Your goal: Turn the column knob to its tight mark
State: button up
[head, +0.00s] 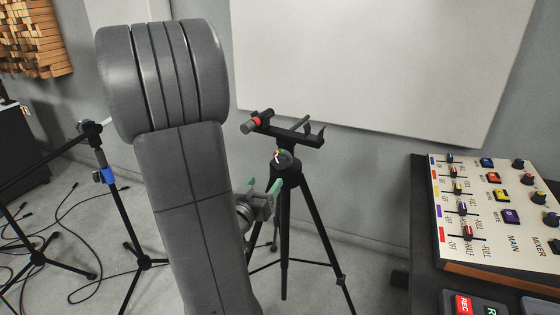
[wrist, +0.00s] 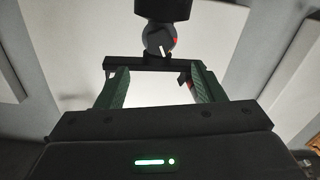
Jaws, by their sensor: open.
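The column knob (head: 283,158) sits on the black tripod stand (head: 285,205), just below its top crossbar. In the wrist view the knob (wrist: 158,41) is a grey round cap with a white pointer line and a red mark at its right edge. The pointer is apart from the red mark. My gripper (head: 261,188) is below and left of the knob in the head view, partly hidden by my arm. Its green fingers (wrist: 157,84) are open and empty in the wrist view, with the knob beyond their tips.
The crossbar (head: 296,131) carries a red-banded cylinder at its left end. A mixer (head: 490,205) stands on a desk at the right. Another stand (head: 108,180) with a blue clip and floor cables are at the left. A white panel (head: 380,65) hangs behind.

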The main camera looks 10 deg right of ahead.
aim_at(279, 164)
jog(key=x, duration=1.1)
jog(key=shift+w+d, duration=0.15)
